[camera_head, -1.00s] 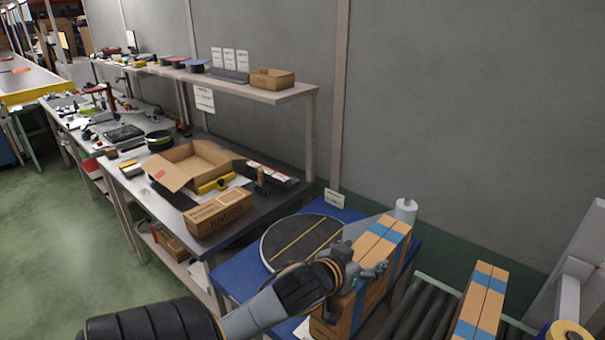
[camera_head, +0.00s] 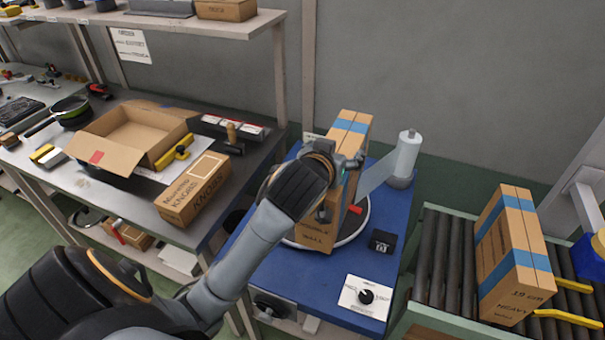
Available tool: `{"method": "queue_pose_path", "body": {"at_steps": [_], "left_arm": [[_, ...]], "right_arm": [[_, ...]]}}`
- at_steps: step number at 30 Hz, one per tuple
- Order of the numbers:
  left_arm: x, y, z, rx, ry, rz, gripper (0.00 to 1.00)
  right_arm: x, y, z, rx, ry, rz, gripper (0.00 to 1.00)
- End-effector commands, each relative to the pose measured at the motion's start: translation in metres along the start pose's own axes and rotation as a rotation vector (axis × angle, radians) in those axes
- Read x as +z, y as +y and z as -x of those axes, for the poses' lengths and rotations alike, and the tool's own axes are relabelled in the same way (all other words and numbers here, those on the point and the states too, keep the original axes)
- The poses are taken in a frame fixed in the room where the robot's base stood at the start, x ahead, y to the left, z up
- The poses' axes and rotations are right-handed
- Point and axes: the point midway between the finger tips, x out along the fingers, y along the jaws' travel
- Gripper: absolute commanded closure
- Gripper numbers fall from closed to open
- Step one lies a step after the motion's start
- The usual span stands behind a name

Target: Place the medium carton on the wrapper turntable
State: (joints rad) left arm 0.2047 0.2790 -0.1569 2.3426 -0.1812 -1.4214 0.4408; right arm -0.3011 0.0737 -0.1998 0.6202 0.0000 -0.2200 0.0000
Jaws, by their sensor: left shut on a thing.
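The medium carton appears to be the tall brown carton (camera_head: 317,235) with blue tape, in the middle of the head view. It stands upright over the round wrapper turntable (camera_head: 360,228) and hides most of it. I cannot tell whether its base touches the turntable. My left gripper (camera_head: 345,170) is shut on the carton's upper part, and my left arm partly covers the carton. My right gripper is not in view.
A film roll (camera_head: 405,155) stands right of the turntable on the blue wrapper table (camera_head: 262,260). Another taped carton (camera_head: 515,255) stands on the roller conveyor (camera_head: 440,250) at right. The packing bench (camera_head: 130,205) at left holds an open box and a closed carton.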

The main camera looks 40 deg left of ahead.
Motion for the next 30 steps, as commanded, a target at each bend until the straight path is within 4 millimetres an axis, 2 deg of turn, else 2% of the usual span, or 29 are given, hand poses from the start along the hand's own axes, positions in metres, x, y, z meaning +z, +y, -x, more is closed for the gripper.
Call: {"method": "queue_pose_path", "body": {"at_steps": [6, 13, 18, 24, 30], "left_arm": [[0.003, -0.027, -0.03, -0.006, 0.001, -0.002, 0.88], [0.007, -0.057, -0.069, -0.006, 0.002, -0.002, 0.88], [0.028, -0.071, -0.095, -0.003, 0.001, -0.001, 0.88], [0.042, -0.083, -0.116, -0.002, 0.003, 0.001, 0.88], [0.05, -0.089, -0.127, -0.002, 0.004, -0.001, 0.88]], "right_arm": [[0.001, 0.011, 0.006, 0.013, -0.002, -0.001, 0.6], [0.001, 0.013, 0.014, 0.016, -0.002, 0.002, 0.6], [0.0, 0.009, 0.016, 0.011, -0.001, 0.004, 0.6], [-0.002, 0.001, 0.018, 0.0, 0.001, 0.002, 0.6], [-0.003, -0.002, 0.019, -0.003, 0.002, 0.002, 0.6]]}}
